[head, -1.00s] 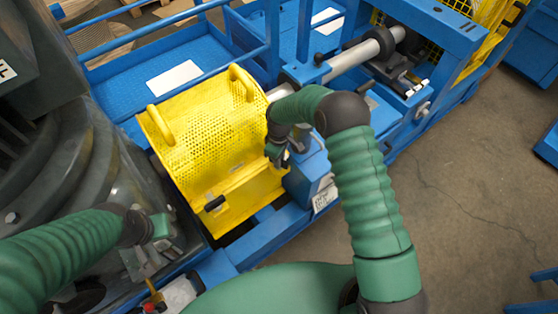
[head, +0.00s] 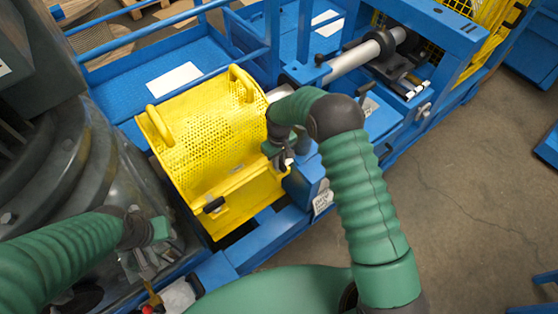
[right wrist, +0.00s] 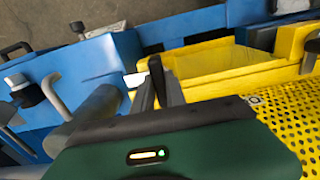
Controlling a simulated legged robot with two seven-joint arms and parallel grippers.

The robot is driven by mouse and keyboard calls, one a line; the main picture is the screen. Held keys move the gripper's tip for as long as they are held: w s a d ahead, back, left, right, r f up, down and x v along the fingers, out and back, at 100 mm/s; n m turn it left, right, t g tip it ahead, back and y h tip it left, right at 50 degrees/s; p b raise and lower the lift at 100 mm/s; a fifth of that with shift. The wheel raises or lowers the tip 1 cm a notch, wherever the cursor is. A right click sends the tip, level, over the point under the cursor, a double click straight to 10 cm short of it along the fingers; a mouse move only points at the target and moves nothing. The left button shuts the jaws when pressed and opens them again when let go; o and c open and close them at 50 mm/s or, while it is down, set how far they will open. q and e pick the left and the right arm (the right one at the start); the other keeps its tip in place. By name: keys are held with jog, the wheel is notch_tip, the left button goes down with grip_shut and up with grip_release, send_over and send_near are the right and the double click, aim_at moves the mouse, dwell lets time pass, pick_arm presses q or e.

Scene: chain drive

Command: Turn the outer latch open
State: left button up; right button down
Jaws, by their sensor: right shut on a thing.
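The yellow perforated guard (head: 210,130) sits shut on the blue machine in the head view, with two arched handles on top. My right gripper (head: 284,160) is at the guard's lower right corner. In the right wrist view, its fingers (right wrist: 160,92) are closed around a dark upright lever, the outer latch (right wrist: 155,70), beside the yellow edge. The latch is largely hidden by my gripper in the head view. A second black latch (head: 213,205) is on the guard's front, apart from my gripper. My left gripper (head: 148,262) hangs at lower left, its fingers unclear.
A blue frame with rails (head: 180,40) and a grey shaft (head: 355,60) lie behind and right of the guard. A large grey drum housing (head: 95,170) stands at left. The concrete floor (head: 460,190) at right is open.

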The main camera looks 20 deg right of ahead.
jog(key=shift+w+r, duration=0.1)
jog(key=shift+w, duration=0.1)
jog(key=c, duration=1.4)
grip_release()
jog(key=shift+o, duration=0.2)
notch_tip(320, 180, up, 17)
jog(key=b, duration=0.1)
jog(key=shift+f, duration=0.2)
jog(key=s+d+m+t, duration=0.1)
jog(key=s+m, duration=0.1)
jog(key=s, duration=0.9)
jog(key=s+d+f+m+t, duration=0.1)
jog(key=s+d, duration=0.1)
jog(key=s, duration=0.9)
jog(key=shift+m+t, duration=0.3)
jog(key=shift+m, duration=0.1)
